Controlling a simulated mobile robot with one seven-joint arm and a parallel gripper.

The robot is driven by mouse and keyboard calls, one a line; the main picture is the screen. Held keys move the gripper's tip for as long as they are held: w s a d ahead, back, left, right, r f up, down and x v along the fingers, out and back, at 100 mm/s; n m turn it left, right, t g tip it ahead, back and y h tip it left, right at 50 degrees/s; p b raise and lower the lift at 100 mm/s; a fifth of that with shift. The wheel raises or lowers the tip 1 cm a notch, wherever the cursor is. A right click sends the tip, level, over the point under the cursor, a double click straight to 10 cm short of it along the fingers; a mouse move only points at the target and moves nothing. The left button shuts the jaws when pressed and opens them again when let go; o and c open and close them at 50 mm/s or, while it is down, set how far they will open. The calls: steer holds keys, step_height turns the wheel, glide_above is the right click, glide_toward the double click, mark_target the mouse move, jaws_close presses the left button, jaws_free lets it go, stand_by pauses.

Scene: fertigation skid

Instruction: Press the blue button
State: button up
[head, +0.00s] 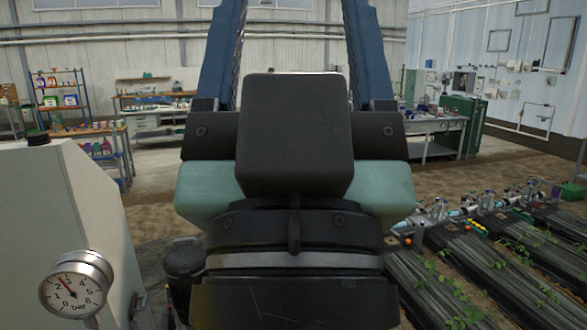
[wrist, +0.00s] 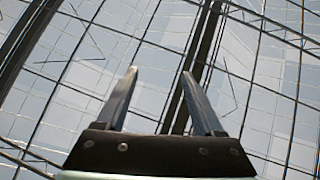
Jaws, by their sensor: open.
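No blue button can be made out in either view. My arm fills the middle of the head view and hides what lies behind it. My gripper (wrist: 159,73) shows in the wrist view with its two fingers apart and nothing between them. It points up toward the glazed roof, far from any surface.
A pale cabinet (head: 60,215) with a black knob (head: 37,138) on top and a pressure gauge (head: 76,290) stands close at left. Planted rows (head: 470,265) and pipework lie at right. Shelves (head: 62,95) and a workbench (head: 432,124) stand farther back.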

jaws_close()
stand_by(1.4)
